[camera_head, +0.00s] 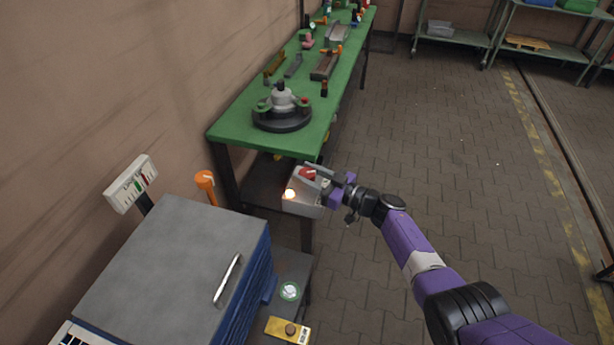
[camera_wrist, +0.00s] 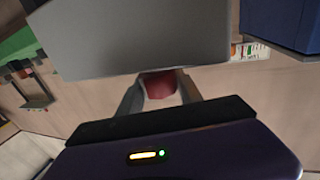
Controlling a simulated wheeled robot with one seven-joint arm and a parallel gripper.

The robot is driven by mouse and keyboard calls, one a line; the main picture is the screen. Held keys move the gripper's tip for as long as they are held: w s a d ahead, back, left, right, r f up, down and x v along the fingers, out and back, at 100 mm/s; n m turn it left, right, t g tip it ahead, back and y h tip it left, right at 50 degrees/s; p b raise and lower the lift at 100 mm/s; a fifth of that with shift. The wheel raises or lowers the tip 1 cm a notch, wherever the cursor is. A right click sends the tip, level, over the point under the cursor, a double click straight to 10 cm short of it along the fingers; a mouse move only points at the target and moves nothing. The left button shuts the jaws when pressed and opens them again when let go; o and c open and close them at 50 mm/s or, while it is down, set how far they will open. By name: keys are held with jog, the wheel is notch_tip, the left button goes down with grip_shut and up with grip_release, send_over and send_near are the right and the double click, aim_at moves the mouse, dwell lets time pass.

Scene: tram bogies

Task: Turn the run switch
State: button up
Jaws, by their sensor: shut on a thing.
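The run switch (camera_head: 307,174) is a red knob on top of a small light-grey box (camera_head: 301,206), which stands near the front corner of the green bench. A lit pale lamp (camera_head: 290,194) shows on the same box. My gripper (camera_head: 318,176) reaches in from the right and is shut on the red knob. In the wrist view the red knob (camera_wrist: 159,85) sits between my two fingers, and the grey box (camera_wrist: 140,40) fills the upper middle. The knob is partly hidden by the fingers and the box edge, so its exact angle cannot be told.
A green bench (camera_head: 235,125) runs along the wall with a round fixture (camera_head: 283,110) and several tools. A grey-topped blue cabinet (camera_head: 165,265) stands at the lower left, with an orange-handled item (camera_head: 205,183) behind it. The paved floor (camera_head: 440,140) on the right is open.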

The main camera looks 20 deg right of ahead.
jog(key=y+b, duration=0.1)
jog(key=n+g+y+b, duration=0.1)
jog(key=shift+f+n+g+b, duration=0.2)
jog(key=shift+n+g+b, duration=0.1)
jog(key=shift+g+b, duration=0.3)
jog(key=shift+b, duration=0.1)
jog(key=shift+r+n+y, duration=0.2)
jog(key=shift+n+y, duration=0.2)
jog(key=o, duration=1.4)
jog(key=shift+c, duration=0.2)
jog(key=v, duration=0.7)
jog(key=shift+s+d+p, duration=0.2)
jog(key=shift+d+p, duration=0.1)
jog(key=shift+p, duration=0.15)
